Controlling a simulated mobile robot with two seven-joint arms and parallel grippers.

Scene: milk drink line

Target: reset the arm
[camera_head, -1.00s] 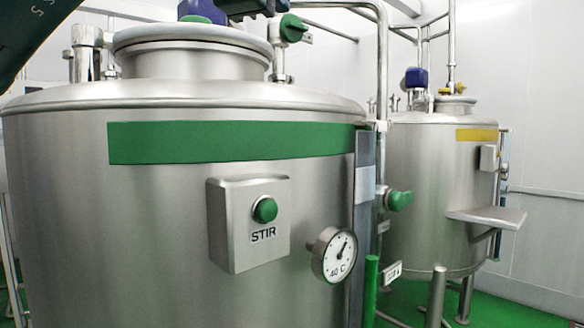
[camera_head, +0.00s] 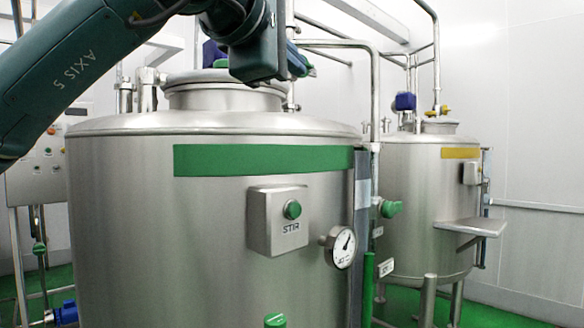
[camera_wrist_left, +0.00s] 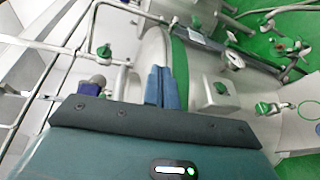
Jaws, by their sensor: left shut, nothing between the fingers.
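My left arm comes in from the upper left in the head view, above the large steel tank (camera_head: 120,230). My right gripper is in neither view.
The large tank carries a STIR button box (camera_head: 278,232) and a round dial (camera_head: 341,246). A smaller tank (camera_head: 410,190) with a yellow band and a side shelf (camera_head: 470,226) stands behind at right. A control panel (camera_head: 45,165) is at left. Pipes rise behind the tanks.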

